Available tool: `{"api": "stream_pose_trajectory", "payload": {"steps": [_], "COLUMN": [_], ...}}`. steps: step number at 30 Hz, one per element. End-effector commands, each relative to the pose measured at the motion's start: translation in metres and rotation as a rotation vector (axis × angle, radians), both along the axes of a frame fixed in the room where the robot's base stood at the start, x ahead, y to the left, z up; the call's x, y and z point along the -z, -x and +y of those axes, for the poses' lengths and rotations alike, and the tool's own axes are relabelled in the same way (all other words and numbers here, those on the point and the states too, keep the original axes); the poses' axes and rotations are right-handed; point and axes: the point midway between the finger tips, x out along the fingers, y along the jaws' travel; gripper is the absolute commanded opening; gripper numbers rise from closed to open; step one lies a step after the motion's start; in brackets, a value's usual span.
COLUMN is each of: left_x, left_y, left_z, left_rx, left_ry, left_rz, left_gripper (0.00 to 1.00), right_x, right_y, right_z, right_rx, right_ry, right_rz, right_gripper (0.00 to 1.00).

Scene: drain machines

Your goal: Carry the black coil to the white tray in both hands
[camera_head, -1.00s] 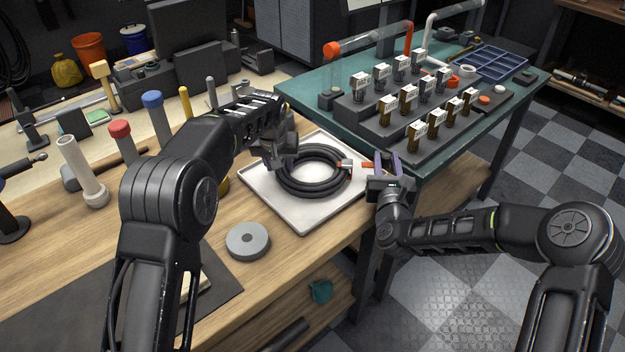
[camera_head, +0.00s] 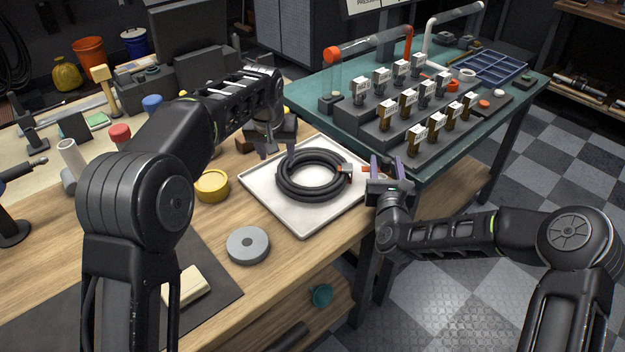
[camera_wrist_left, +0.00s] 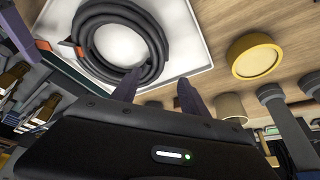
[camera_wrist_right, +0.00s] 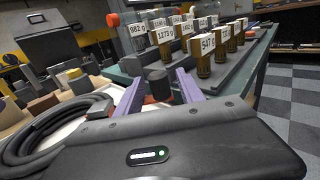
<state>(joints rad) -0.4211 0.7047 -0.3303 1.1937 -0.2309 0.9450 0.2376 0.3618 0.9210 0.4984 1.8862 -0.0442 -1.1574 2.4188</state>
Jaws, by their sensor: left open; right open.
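The black coil (camera_head: 312,175) lies flat in the white tray (camera_head: 301,223) on the wooden bench. Its orange-and-grey end piece (camera_head: 345,170) points right, toward the tray's right side. The coil also shows in the left wrist view (camera_wrist_left: 158,50) and at the left of the right wrist view (camera_wrist_right: 42,137). My left gripper (camera_head: 279,150) is open and empty, just behind and left of the coil, apart from it. My right gripper (camera_head: 386,170) is open at the tray's right edge, with the coil's end piece close to its fingers; I cannot tell if they touch.
A grey disc (camera_head: 248,245) and a yellow round tin (camera_head: 211,185) stand left of the tray. A teal table (camera_head: 432,160) with stepped rows of labelled vials is behind right. Tools and posts crowd the bench's back left. Bare wood lies in front of the tray.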

Motion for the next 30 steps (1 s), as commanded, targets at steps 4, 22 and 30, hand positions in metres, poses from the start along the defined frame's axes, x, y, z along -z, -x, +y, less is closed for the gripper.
{"api": "stream_pose_trajectory", "payload": {"steps": [4,22,30], "left_x": [-0.023,-0.033,-0.033], "left_y": [0.009,0.014,0.014], "left_z": [0.000,0.000,0.000], "left_rx": [0.000,0.000,0.000], "left_ry": [0.000,-0.001,-0.001], "left_rz": [-0.001,0.001,0.001], "left_gripper": [0.52,0.52,0.52], "right_x": [0.000,0.000,0.001], "right_y": [0.000,0.003,0.037], "right_z": [0.000,0.000,0.000], "right_rx": [0.000,0.000,-0.001], "right_ry": [0.000,0.000,0.001], "right_rz": [0.000,0.000,0.002], "right_gripper": [0.45,0.45,0.45]}}
